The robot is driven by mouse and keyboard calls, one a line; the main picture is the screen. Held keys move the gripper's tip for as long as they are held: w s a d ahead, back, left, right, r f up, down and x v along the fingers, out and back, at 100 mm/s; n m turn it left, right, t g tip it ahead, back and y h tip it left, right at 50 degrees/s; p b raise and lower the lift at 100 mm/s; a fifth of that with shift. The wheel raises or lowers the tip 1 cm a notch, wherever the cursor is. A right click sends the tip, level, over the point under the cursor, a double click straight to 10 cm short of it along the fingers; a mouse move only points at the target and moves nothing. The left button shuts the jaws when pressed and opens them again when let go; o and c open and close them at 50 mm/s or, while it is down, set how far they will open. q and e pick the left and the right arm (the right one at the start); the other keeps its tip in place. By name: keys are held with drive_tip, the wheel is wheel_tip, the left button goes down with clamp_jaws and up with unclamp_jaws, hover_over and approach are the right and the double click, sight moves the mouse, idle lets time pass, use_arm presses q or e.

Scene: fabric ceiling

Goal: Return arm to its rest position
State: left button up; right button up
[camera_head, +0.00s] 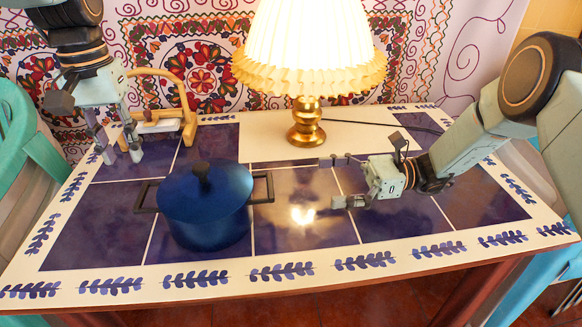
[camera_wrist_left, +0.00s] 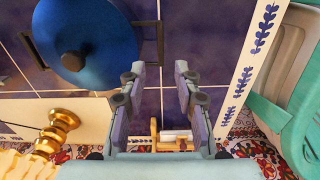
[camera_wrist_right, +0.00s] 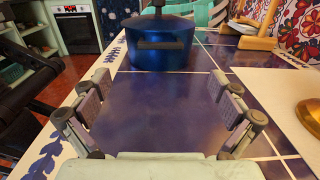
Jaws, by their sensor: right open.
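My left gripper (camera_head: 119,147) is above the back left of the tiled table, with its fingers pointing down. In the left wrist view its fingers (camera_wrist_left: 162,98) are apart with nothing between them. My right gripper (camera_head: 335,181) reaches in from the right, low over the middle of the table. In the right wrist view its fingers (camera_wrist_right: 157,112) are spread wide and empty. It is apart from the blue pot, to the right of the pot's handle.
A lidded blue pot (camera_head: 205,205) stands left of centre; it also shows in the right wrist view (camera_wrist_right: 160,45). A lit lamp (camera_head: 306,125) with a brass base stands at the back. A wooden stand (camera_head: 188,110) is near my left gripper. Chairs flank the table (camera_head: 300,262).

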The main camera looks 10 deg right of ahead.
sight(140, 196)
drive_tip(key=shift+a, duration=0.1)
drive_tip(key=a, duration=1.1)
drive_tip(key=shift+a, duration=0.3)
use_arm(q)
wheel_tip(140, 196, down, 3)
drive_tip(key=shift+f, duration=0.2)
use_arm(e)
drive_tip(key=shift+a, duration=0.15)
use_arm(q)
drive_tip(key=shift+f, duration=0.7)
use_arm(e)
drive_tip(key=shift+w, duration=0.15)
use_arm(q)
drive_tip(key=shift+f, duration=0.15)
